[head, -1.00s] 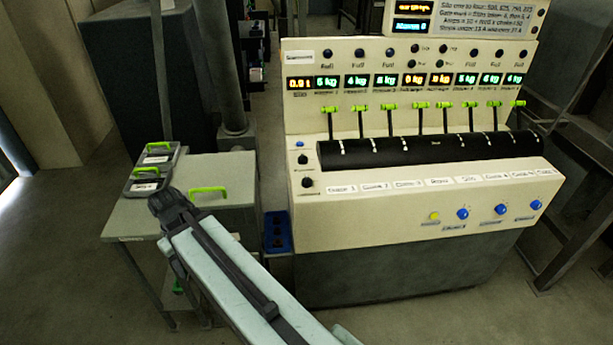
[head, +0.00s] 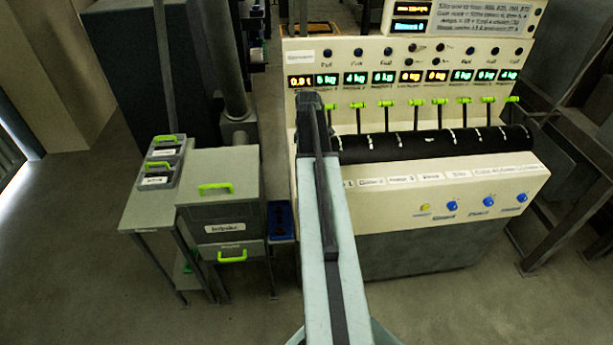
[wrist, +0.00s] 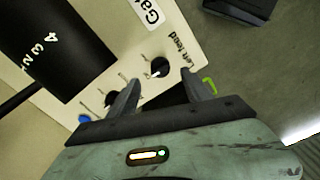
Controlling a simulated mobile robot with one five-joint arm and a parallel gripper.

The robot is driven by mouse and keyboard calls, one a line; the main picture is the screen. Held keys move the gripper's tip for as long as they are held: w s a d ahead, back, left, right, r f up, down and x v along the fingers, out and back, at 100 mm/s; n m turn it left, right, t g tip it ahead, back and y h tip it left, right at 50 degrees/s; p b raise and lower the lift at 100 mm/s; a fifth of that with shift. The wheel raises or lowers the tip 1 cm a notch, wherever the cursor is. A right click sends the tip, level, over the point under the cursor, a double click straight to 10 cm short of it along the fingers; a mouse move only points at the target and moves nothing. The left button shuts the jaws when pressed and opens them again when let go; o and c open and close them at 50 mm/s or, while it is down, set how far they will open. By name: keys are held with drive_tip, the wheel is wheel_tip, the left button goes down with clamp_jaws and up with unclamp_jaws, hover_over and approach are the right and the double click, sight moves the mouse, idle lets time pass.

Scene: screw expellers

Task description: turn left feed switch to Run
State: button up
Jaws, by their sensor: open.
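The left feed switch (wrist: 160,66) is a round black knob with a pale pointer mark, beside a label reading "left feed", on the cream console panel. In the wrist view my gripper (wrist: 160,78) is open, with a dark finger on each side just below the knob. Contact cannot be told, and no Run marking is readable. A second black knob (wrist: 112,98) is partly hidden by the left finger. In the head view my arm covers this corner of the console (head: 420,205), so the switch is hidden there.
A black roller (head: 430,145) with green-tipped levers runs along the console. A blue button (wrist: 84,118) is near the second knob. A grey drawer cabinet (head: 220,215) and a side table with black bins (head: 160,165) stand left of the console.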

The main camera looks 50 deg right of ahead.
wheel_tip(320, 180, down, 6)
drive_tip(key=b, duration=0.5)
drive_tip(key=shift+f, duration=0.1)
drive_tip(key=shift+a, duration=0.1)
clamp_jaws()
drive_tip(key=m, duration=0.5)
drive_tip(key=shift+m, duration=0.4)
drive_tip(key=m, duration=0.5)
drive_tip(key=shift+w+m, duration=0.1)
drive_tip(key=shift+m, duration=0.6)
